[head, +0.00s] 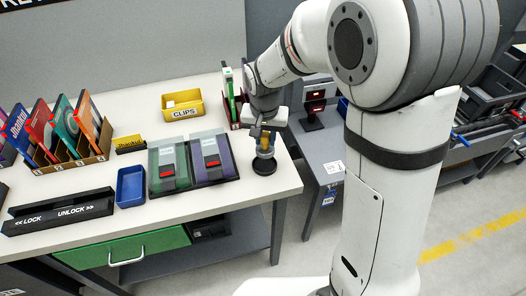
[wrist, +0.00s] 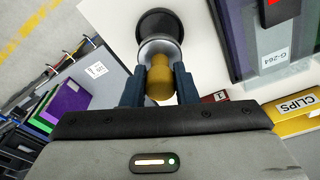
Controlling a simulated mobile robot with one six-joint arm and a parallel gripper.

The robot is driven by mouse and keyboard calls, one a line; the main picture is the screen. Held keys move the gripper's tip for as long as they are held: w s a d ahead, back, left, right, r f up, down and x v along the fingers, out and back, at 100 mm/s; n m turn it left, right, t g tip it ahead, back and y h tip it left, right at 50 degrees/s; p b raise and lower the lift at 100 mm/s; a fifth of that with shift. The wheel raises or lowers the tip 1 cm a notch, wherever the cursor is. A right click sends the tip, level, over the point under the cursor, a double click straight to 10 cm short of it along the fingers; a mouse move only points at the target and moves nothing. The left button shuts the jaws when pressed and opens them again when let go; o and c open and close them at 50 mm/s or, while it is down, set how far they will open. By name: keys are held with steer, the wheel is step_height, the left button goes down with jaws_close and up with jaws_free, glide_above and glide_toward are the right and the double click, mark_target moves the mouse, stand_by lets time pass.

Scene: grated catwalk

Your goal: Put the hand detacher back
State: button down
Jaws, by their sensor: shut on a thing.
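The hand detacher (head: 265,142) has a brass-yellow grip and a silver lower part. My gripper (head: 264,131) is shut on it, near the right end of the white table. In the wrist view its yellow grip (wrist: 159,85) sits between the two dark fingers of my gripper (wrist: 158,88). Directly below it is a round black base (head: 264,167), also seen past the silver part in the wrist view (wrist: 160,24). The detacher looks upright over the base. I cannot tell whether it touches the base or hovers just above it.
Left of the base lie two cases in a black tray (head: 209,159), a blue bin (head: 130,186) and a lock/unlock bar (head: 58,212). A yellow clips bin (head: 184,105) and an upright file rack (head: 232,103) stand behind. The table's right edge is close.

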mark_target(265, 149)
steer(key=shift+s+f, duration=0.1)
steer(key=shift+f, duration=2.65)
steer(key=shift+f, duration=0.2)
steer(key=c, duration=1.1)
jaws_free()
steer(key=shift+c, duration=0.2)
steer(key=shift+r, duration=0.1)
